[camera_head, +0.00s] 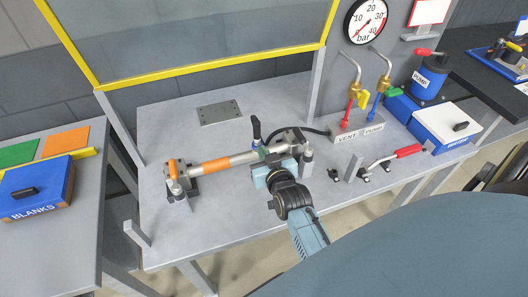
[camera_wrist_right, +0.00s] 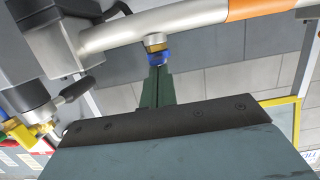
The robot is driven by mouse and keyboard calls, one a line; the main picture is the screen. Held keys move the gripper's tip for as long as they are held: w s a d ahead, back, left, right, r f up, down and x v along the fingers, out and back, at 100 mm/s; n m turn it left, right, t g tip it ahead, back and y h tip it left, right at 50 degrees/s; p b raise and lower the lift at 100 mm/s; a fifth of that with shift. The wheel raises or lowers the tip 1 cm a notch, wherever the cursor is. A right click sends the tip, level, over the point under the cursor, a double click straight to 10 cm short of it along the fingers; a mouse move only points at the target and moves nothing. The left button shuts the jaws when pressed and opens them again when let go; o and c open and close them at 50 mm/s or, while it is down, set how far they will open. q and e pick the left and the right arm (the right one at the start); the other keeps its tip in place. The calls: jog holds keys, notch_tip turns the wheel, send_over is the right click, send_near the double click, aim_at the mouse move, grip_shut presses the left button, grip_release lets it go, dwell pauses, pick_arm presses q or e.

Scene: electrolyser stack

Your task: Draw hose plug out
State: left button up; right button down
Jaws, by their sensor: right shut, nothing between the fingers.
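A silver tube with an orange band (camera_head: 188,169) lies between two end clamps on the grey bench, and also crosses the top of the wrist view (camera_wrist_right: 185,33). A short brass-coloured fitting with a blue ring (camera_wrist_right: 158,55) sticks out from the tube; it may be the hose plug, but I cannot be sure. My right gripper (camera_head: 262,160) is at the tube's right part in the head view. In the wrist view its green fingers (camera_wrist_right: 157,72) are closed together, tips at the blue ring, with nothing held. Whether they touch it is unclear. My left gripper is not in view.
A black hose (camera_head: 305,130) runs to the VENT/PUMP block (camera_head: 355,130). A red-handled clamp (camera_head: 405,152) and a white-lidded blue box (camera_head: 445,122) are at the right.

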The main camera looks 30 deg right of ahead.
jog(key=shift+s+f, duration=0.3)
jog(key=shift+f, duration=0.4)
jog(key=r+p, duration=0.2)
jog(key=r, duration=0.1)
jog(key=r+p, duration=0.2)
jog(key=p, duration=0.1)
jog(key=shift+w+r, duration=0.2)
jog(key=shift+r, duration=0.2)
send_near(258, 134)
jog(key=v, duration=0.4)
jog(key=shift+s, duration=0.3)
jog(key=shift+f, duration=0.1)
